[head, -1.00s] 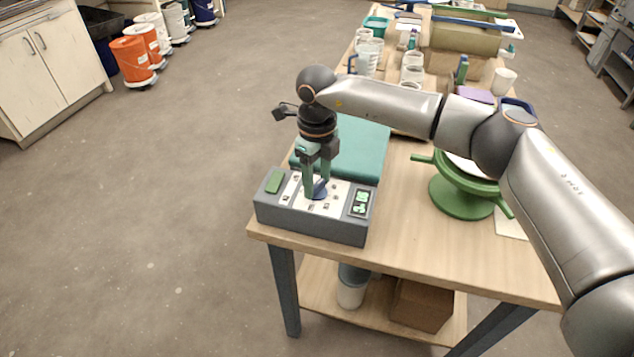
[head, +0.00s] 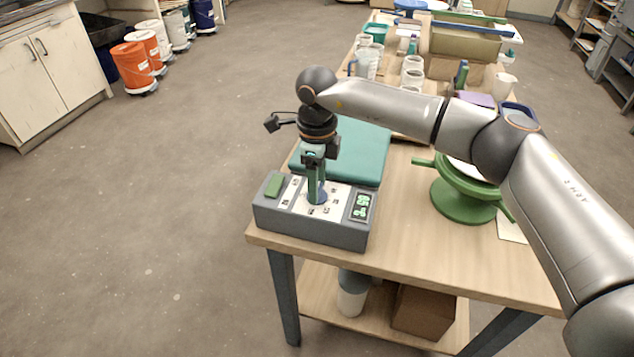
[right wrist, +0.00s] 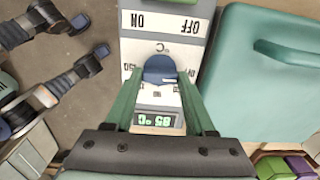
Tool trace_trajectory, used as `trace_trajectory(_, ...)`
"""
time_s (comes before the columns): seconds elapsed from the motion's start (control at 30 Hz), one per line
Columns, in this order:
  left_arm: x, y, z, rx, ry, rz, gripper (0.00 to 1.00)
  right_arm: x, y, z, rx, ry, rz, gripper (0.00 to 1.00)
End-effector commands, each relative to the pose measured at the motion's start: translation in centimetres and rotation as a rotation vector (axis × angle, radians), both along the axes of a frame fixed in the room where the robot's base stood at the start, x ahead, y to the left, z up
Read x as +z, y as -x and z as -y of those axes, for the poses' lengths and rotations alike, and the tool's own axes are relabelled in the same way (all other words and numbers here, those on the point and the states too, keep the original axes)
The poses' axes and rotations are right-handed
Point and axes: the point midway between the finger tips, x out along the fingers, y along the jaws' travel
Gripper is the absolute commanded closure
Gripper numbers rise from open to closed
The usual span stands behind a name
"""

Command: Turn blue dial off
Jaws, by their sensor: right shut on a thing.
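The blue dial (head: 319,197) sits on the light top panel of a grey control box (head: 310,230) at the table's near left corner. In the right wrist view the dial (right wrist: 160,70) is between my right gripper's green fingertips. My right gripper (head: 316,196) points down at the box and is shut on the dial. A panel with upside-down OFF and ON lettering (right wrist: 165,22) shows beyond the dial. A lit green display (right wrist: 158,119) is on the near side. My left gripper is not in view.
A teal padded slab (head: 350,150) lies right behind the box. A green wheel stand (head: 465,200) is to the right, under my right arm. Several cups and bins stand farther back on the wooden table (head: 410,235).

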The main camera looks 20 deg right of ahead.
Motion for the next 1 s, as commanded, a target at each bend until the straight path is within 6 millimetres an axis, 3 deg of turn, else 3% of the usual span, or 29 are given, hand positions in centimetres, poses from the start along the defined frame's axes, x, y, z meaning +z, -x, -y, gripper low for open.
trace_trajectory(0.17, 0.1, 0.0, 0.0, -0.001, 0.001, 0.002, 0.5, 0.2, -0.1, -0.1, 0.003, -0.002, 0.006, 1.0)
trace_trajectory(0.2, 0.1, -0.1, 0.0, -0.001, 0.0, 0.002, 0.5, 0.2, -0.1, -0.1, 0.003, -0.002, 0.006, 0.43)
trace_trajectory(0.43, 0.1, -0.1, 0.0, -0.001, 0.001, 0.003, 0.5, 0.1, -0.1, 0.0, 0.002, -0.001, 0.004, 0.17)
trace_trajectory(0.77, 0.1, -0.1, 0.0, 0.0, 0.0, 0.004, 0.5, 0.4, -0.1, 0.0, 0.001, 0.0, 0.002, 0.15)
trace_trajectory(1.0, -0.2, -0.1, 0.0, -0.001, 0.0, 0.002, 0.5, 4.3, -0.1, 0.0, 0.001, -0.001, 0.007, 0.15)
